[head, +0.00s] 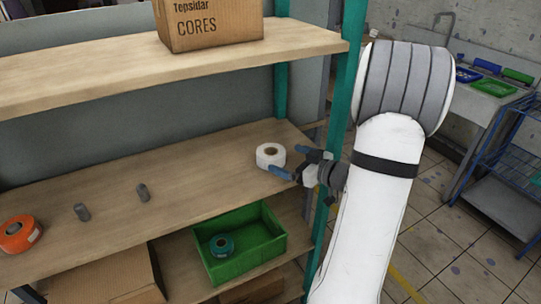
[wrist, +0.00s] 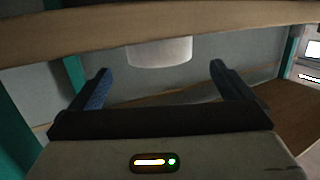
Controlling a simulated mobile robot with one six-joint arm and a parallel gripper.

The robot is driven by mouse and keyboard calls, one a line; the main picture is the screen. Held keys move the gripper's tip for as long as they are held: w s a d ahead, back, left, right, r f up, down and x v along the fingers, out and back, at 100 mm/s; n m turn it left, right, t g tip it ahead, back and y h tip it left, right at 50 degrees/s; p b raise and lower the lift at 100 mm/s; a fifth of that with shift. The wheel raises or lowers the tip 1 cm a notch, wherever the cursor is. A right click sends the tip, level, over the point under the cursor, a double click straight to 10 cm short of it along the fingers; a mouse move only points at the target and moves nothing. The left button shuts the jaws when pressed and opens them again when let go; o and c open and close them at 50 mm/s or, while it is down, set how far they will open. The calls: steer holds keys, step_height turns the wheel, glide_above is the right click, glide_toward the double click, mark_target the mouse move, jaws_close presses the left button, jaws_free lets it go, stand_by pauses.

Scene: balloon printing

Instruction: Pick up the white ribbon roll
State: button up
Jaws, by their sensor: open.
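The white ribbon roll (head: 270,156) lies flat on the middle wooden shelf near its right end, with a brown core showing on top. In the wrist view the white roll (wrist: 160,52) shows ahead, centred between the fingers and partly cut off by a wooden board across the top. My gripper (head: 297,165) is at the right of the roll, at about shelf height, with its blue fingers pointing toward it. In the wrist view my gripper (wrist: 160,84) is open and empty, the fingers spread wider than the roll. The roll does not appear to be between the fingertips.
A green bin (head: 243,262) holding a teal roll (head: 221,245) is below. A cardboard box (head: 208,25) stands on the shelf above. A teal post (head: 337,130) rises beside my arm.

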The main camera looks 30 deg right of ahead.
mark_target(271, 149)
steer(key=p+x, duration=0.1)
steer(key=x, duration=0.6)
steer(key=shift+w+f, duration=0.15)
steer(key=shift+w, duration=0.05)
steer(key=c, duration=1.1)
steer(key=shift+r, duration=0.8)
step_height(271, 149, up, 2)
steer(key=shift+r, duration=0.1)
steer(key=f+b+v, duration=0.2)
steer(key=f+v, duration=0.1)
steer(key=v, duration=1.4)
steer(key=shift+s+d, duration=0.2)
steer(key=shift+s, duration=0.45)
